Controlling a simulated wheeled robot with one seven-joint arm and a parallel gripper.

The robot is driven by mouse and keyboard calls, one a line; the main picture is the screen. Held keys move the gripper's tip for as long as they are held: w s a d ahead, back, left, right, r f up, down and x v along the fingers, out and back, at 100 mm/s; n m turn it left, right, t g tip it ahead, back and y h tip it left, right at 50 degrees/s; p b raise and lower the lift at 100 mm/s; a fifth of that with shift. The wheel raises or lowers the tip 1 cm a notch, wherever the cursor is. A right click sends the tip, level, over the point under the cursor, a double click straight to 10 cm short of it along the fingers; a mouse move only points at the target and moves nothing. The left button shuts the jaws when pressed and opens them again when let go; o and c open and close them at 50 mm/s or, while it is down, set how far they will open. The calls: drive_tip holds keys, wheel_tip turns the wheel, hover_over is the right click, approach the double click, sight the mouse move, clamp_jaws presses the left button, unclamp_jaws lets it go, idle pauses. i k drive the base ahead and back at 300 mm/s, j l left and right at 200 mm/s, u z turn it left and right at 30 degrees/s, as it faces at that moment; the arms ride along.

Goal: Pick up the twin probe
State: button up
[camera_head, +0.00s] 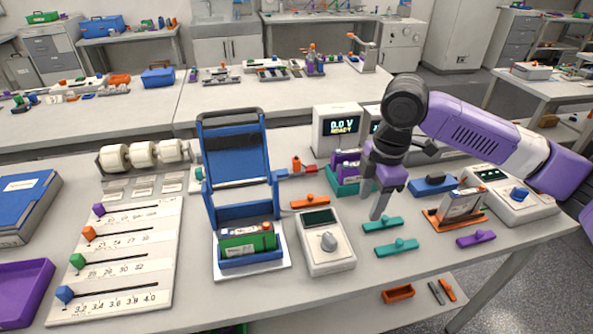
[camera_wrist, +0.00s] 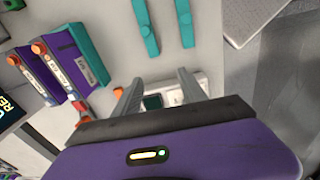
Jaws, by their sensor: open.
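No object is plainly marked as the twin probe, and I cannot tell which it is. Slim bars with a small raised knob are candidates: a teal bar (camera_head: 383,224), a second teal bar (camera_head: 397,248), an orange bar (camera_head: 310,202) and a purple bar (camera_head: 475,239), all lying on the bench. The teal bars show at the top of the wrist view (camera_wrist: 146,27). My gripper (camera_head: 388,202) is open, its fingers pointing down, behind the teal bars in the picture. In the wrist view my gripper (camera_wrist: 157,82) has nothing held between its fingers.
A white meter (camera_head: 328,262) stands left of the teal bars. A teal holder (camera_head: 343,188) with purple-sided cells is left of my gripper. A blue fixture (camera_head: 237,212) holds a green-sided cell. An orange stand (camera_head: 446,221) is at right. Bare bench shows around the bars.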

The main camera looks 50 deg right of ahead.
sight(295, 169)
drive_tip(key=i+l, duration=0.2)
drive_tip(key=i, duration=0.3)
drive_tip(key=i+l, duration=0.15)
drive_tip(key=i, duration=0.3)
